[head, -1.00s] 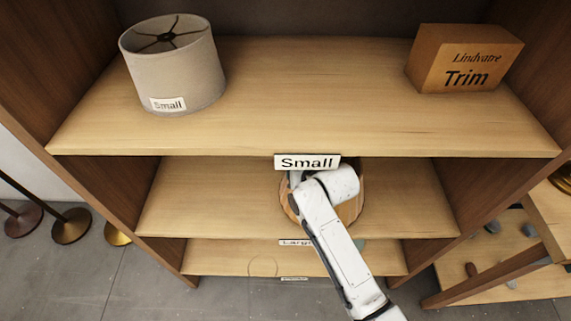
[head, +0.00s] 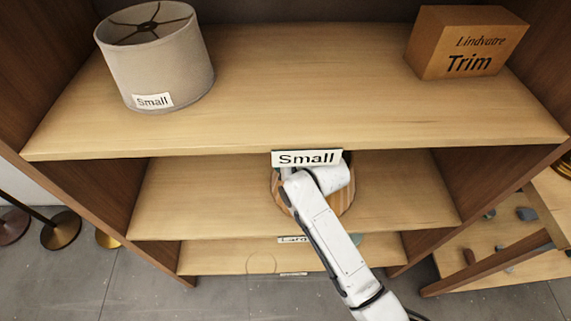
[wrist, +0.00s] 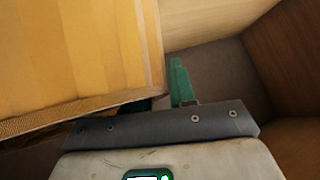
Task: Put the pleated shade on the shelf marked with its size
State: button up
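The pleated shade (head: 281,192), tan and striped, shows on both sides of my arm in the middle bay, under the top shelf's edge. Whether it touches the shelf below is hidden. In the wrist view the shade (wrist: 75,55) is large and yellow at the left. My gripper (wrist: 162,98) has one green finger outside the shade's edge and the other mostly hidden behind its wall; it appears shut on that edge. The top shelf (head: 300,95) is marked "Small"; the middle shelf (head: 190,210) carries a partly hidden label (head: 293,239) that begins "Larg". The shade's own size tag is not visible.
A grey drum shade (head: 160,65) tagged "Small" stands at the top shelf's left, and a "Lindvatre Trim" box (head: 465,42) at its right. The lowest shelf's label (head: 293,273) is unreadable. Lamp bases (head: 60,230) stand left; a wooden stand (head: 510,245) is at right.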

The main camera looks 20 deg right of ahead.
jog(key=shift+o, duration=0.6)
jog(key=shift+r, duration=0.1)
jog(key=shift+s+r, duration=0.1)
jog(key=shift+r, duration=0.05)
jog(key=v, duration=1.1)
jog(key=shift+s+r, duration=0.25)
jog(key=shift+s, duration=0.05)
jog(key=shift+d+f, duration=0.1)
jog(key=shift+d, duration=0.05)
jog(key=s+d+f+g, duration=0.2)
jog(key=s+f, duration=0.1)
jog(key=s, duration=0.6)
jog(key=s+d+f+g+h, duration=0.1)
jog(key=s+d+f+g, duration=0.2)
jog(key=s, duration=0.7)
jog(key=s+d+f+g+h, duration=0.1)
jog(key=s+d+f+g, duration=0.2)
jog(key=s, duration=0.6)
jog(key=shift+s+f, duration=0.25)
jog(key=shift+f, duration=0.7)
